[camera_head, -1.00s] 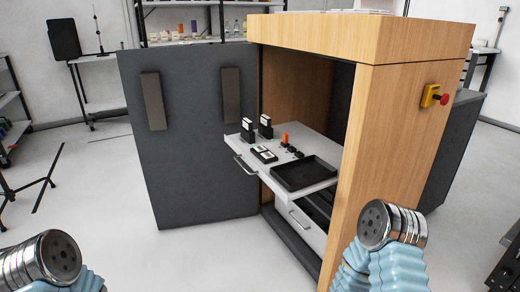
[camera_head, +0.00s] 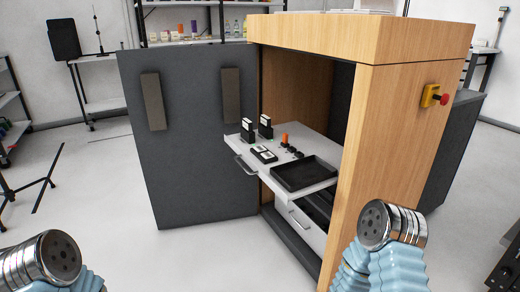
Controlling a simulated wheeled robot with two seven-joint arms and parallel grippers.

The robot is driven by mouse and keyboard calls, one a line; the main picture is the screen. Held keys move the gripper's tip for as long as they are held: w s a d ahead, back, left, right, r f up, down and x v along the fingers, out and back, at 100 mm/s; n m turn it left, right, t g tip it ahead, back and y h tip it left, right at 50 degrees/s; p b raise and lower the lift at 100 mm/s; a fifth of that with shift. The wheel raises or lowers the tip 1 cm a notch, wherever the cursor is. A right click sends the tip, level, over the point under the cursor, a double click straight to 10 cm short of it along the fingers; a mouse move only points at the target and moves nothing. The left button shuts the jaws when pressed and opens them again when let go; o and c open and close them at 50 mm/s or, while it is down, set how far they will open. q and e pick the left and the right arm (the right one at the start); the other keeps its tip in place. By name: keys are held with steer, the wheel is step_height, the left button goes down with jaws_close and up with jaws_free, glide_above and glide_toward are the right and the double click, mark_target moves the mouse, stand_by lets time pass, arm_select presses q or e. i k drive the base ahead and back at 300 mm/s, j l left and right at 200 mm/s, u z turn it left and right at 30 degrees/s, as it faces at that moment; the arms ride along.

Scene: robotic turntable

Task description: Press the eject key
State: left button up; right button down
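A pull-out shelf (camera_head: 232,143) juts from the open wooden cabinet (camera_head: 405,150). On it lies a small black panel with two pale faces (camera_head: 263,154), which may be keys. No marking is readable, so I cannot tell which is the eject key. A tiny green spot shows near the panel. My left arm (camera_head: 45,258) and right arm (camera_head: 390,226) show at the bottom as metal joints with blue sleeves, well apart from the shelf. No gripper fingers are in view.
Two upright black-and-white units (camera_head: 265,127), an orange piece (camera_head: 285,139) and a black tray (camera_head: 303,173) share the shelf. A grey door (camera_head: 190,190) stands open at left. The cabinet side bears a red button (camera_head: 444,99). Floor in front is clear.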

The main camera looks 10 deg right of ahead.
mark_target(259, 148)
steer(key=i+j, duration=0.15)
steer(key=j, duration=0.2)
steer(key=i+j, duration=0.15)
steer(key=j, duration=0.2)
steer(key=i+j+z, duration=0.1)
steer(key=j, duration=0.25)
steer(key=i, duration=0.05)
